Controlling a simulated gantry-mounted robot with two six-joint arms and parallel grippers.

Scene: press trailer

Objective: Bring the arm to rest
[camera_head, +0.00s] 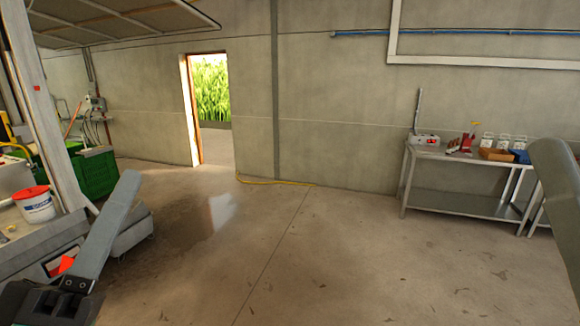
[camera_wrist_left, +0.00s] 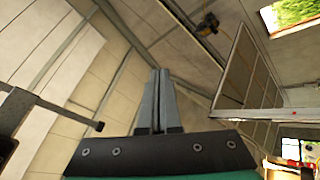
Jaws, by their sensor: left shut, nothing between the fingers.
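My left gripper (camera_head: 128,182) shows at the lower left of the head view, its grey fingers pointing up from a black base. In the left wrist view the two fingers (camera_wrist_left: 160,76) lie together, shut with nothing between them. They point toward pale wall and ceiling panels. The gripper is raised in front of the trailer area and holds no object.
A white bucket with a red rim (camera_head: 35,205) stands at the left, near a green crate (camera_head: 97,173). A metal table (camera_head: 455,203) with small items stands against the back wall. An open doorway (camera_head: 210,105) is at the back. The middle concrete floor (camera_head: 300,250) is clear.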

